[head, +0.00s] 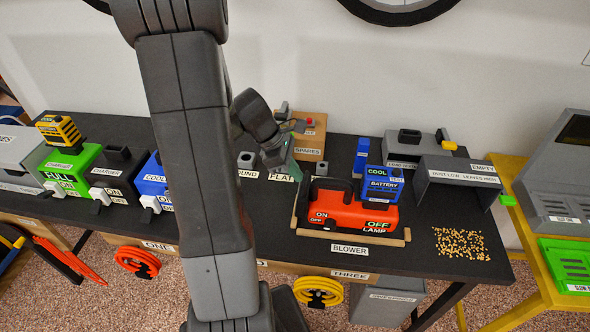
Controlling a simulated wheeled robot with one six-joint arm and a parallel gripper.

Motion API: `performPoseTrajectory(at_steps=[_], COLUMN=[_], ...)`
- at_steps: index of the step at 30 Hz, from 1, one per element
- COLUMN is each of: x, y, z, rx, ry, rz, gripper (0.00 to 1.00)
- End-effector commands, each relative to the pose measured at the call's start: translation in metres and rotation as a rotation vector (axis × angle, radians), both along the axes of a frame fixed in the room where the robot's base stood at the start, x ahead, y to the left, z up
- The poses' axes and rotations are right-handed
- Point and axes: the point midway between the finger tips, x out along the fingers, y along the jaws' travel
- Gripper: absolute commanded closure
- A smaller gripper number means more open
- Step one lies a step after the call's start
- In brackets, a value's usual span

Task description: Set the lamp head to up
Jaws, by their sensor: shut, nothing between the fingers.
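I cannot make out which way the lamp head points.
A grey bin (455,180) and scattered yellow pellets (460,243) lie right of the lamp. A green charger (75,167) and a black charger (117,174) stand left. My arm covers the bench's middle left.

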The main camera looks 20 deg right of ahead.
Motion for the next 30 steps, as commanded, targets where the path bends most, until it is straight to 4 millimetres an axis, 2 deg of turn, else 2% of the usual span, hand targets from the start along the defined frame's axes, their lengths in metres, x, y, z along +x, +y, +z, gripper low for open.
performPoseTrajectory(at_steps=[10,19,30], x=[-0.001,-0.016,-0.016], y=[-0.002,-0.026,-0.027], z=[0.0,0.005,0.006], rx=[0.0,0.0,0.0], ry=[0.0,-0.001,-0.001], rz=[-0.001,-0.003,0.0], gripper=[1.0,1.0,1.0])
